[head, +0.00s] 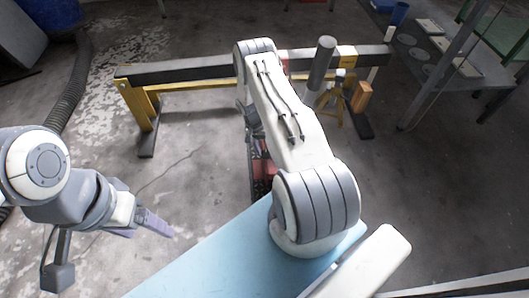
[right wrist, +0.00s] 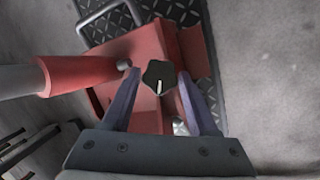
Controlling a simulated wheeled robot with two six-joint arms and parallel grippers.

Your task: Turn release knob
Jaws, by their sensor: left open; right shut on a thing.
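The release knob (right wrist: 159,76) is a dark, lobed knob with a white mark, on a red housing (right wrist: 149,45) in the right wrist view. My right gripper (right wrist: 160,82) has its two fingers on either side of the knob and is shut on it. In the head view my right arm hides the knob and most of the red housing (head: 264,172). My left gripper (head: 158,224) is open and empty at the left of the head view, over bare floor, well apart from the knob.
A red cylinder (right wrist: 82,73) joins the housing from the left in the right wrist view. Black tread plate (right wrist: 115,27) lies behind. A black and yellow beam frame (head: 190,72) stands across the back, and a metal table (head: 440,60) at the right.

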